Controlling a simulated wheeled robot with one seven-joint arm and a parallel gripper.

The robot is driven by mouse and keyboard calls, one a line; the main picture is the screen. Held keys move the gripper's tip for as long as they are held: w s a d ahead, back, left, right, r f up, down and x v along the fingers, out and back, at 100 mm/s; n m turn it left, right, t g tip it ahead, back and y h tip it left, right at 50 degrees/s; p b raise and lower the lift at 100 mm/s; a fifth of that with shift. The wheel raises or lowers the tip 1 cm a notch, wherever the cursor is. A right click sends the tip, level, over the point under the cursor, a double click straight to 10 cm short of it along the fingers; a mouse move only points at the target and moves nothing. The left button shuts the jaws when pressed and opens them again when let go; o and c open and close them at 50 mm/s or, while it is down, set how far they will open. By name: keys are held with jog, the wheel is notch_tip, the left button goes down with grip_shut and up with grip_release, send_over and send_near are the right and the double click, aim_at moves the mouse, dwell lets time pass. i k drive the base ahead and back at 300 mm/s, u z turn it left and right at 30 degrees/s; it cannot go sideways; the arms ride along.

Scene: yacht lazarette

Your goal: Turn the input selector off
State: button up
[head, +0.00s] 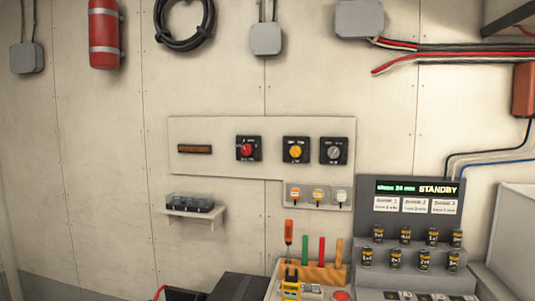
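A pale panel (215,135) on the wall carries three rotary switches on black square plates. The left one has a red knob (246,149), the middle one a yellow knob (295,151), and the right one a grey knob (334,152). Their labels are too small to read, so I cannot tell which is the input selector or its exact setting. A small dark display with an orange-brown strip (195,149) is left of the knobs. My gripper is not in view.
Below the knobs are two orange buttons and a white one (341,196). A small shelf (190,213) holds a dark clear-topped item. A grey console (366,210) reading STANDBY stands right. A wooden rack (318,272) holds tools, including an orange screwdriver (289,232). The wall before the knobs is unobstructed.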

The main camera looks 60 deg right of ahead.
aim_at(333, 152)
jog(key=z, duration=0.95)
jog(key=i, duration=1)
jog(key=z, duration=1)
